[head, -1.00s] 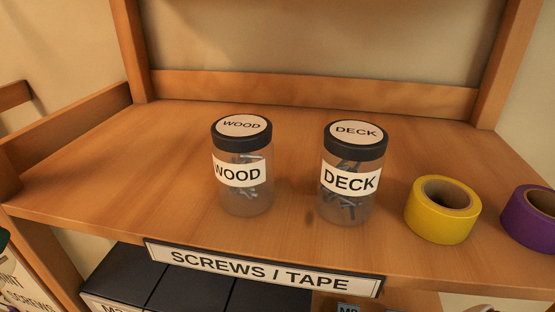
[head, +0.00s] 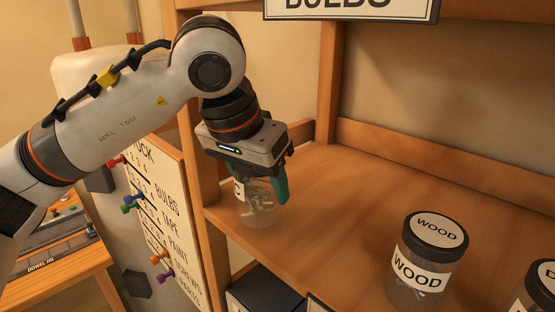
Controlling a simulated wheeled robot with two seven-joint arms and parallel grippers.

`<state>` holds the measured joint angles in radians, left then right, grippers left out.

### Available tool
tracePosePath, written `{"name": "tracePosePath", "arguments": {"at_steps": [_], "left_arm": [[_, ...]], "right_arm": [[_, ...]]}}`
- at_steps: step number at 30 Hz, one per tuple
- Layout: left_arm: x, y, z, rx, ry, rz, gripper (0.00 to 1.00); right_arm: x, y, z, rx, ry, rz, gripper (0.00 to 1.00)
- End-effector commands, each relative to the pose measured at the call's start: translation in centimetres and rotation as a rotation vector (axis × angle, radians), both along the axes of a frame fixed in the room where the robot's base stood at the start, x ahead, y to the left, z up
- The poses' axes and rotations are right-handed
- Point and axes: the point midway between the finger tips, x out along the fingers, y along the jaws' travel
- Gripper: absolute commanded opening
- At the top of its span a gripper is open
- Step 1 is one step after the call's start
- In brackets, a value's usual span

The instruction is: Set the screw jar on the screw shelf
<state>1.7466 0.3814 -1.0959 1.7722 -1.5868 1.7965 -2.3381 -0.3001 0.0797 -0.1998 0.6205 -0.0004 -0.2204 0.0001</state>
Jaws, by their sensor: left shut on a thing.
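My left gripper (head: 262,190) reaches in from the left and is shut on a clear screw jar (head: 260,212). The jar hangs upright below the gripper with grey screws inside. Its lid is hidden by the fingers, and only a sliver of its label shows. The jar is over the left front part of the wooden screw shelf (head: 345,205); I cannot tell whether its base touches the board. The WOOD jar (head: 428,262) stands on the shelf to the right. The DECK jar (head: 537,290) is cut off at the right edge. My right gripper is out of view.
A wooden upright (head: 200,190) stands close left of the held jar. A BULBS sign (head: 350,8) hangs on the shelf above. A pegged label board (head: 165,220) is at left. Bare shelf lies between the held jar and the WOOD jar.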

Motion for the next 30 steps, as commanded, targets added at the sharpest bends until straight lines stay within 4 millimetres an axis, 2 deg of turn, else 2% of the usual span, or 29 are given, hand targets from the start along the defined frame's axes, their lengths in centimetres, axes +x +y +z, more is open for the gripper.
{"name": "tracePosePath", "arguments": {"at_steps": [5, 11, 15, 26, 27, 30], "left_arm": [[1.2, -0.9, 0.3, -0.002, 0.000, 0.001, 0.25], [4.0, -2.7, 0.4, -0.001, 0.000, 0.002, 0.25], [3.7, -2.5, -1.3, -0.001, 0.000, 0.000, 0.25], [3.7, -2.5, -1.9, -0.003, -0.003, 0.001, 0.25], [3.7, -2.5, -2.0, -0.001, -0.001, 0.001, 0.60], [3.7, -2.5, -1.9, -0.001, -0.001, 0.001, 0.77]], "right_arm": [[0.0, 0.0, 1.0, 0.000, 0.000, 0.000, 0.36], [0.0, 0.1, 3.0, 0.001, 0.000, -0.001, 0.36], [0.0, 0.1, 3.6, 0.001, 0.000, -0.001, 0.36], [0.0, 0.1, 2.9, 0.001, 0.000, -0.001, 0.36], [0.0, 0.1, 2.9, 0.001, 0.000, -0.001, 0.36], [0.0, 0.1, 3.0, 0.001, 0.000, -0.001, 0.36]]}}
